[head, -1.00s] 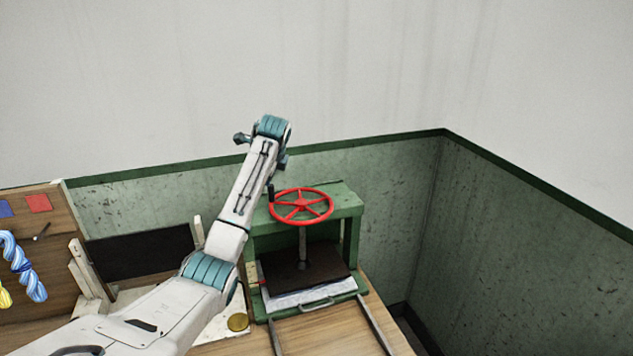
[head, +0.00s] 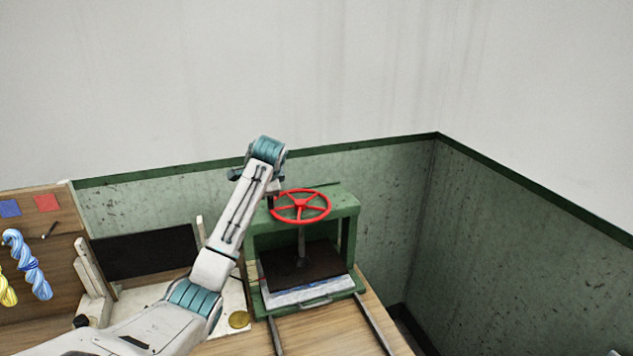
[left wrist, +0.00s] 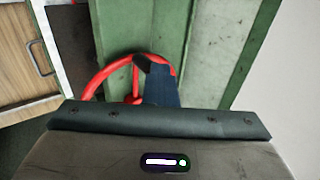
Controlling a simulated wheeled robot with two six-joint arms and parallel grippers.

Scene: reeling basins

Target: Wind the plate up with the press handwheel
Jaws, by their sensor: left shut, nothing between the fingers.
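The press (head: 347,205) is a green frame with a red spoked handwheel (head: 301,219) on top. A screw runs down from the wheel to a dark flat plate (head: 300,266), which lies low over a pale stack (head: 310,292). My left gripper (head: 271,201) points down at the wheel's left rim, mostly hidden behind my wrist. In the left wrist view the shut dark fingers (left wrist: 158,84) overlap the red rim of the handwheel (left wrist: 96,82). Nothing shows between them, and I cannot tell whether they touch the rim. My right gripper is not in view.
Two rails (head: 372,325) run along the wooden table in front of the press. A dark panel (head: 145,252) and a board with hanging blue and yellow skeins (head: 28,265) stand at left. A brass disc (head: 239,319) lies near my arm. Green walls enclose the back and right.

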